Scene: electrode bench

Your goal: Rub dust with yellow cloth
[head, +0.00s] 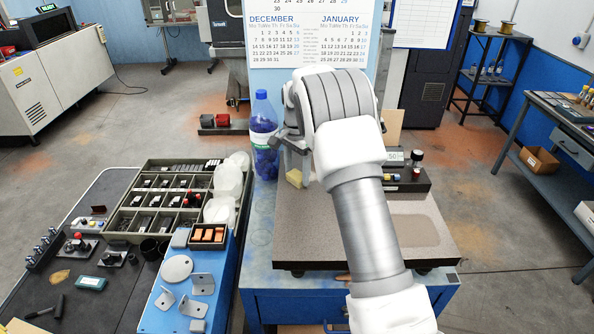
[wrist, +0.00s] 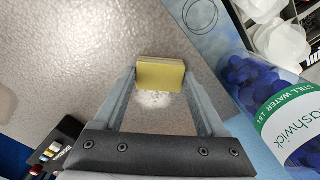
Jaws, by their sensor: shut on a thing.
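The yellow cloth (wrist: 160,75), a small folded block, is between my gripper's fingertips (wrist: 161,80) in the wrist view. My gripper is shut on it. In the head view the cloth (head: 294,178) shows at the left rear part of the speckled stone plate (head: 310,235). I cannot tell whether it touches the plate. A patch of white dust (wrist: 154,100) lies on the plate right beside the cloth in the wrist view, between my fingers. In the head view I cannot make out this dust, and my arm covers part of the plate.
A water bottle (head: 264,138) with blue contents stands close to the left of my gripper. A dark block with small parts (head: 405,178) is at the plate's rear right. A pale rounded patch (head: 415,230) marks the plate's right side. A sorting tray (head: 125,222) stands left.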

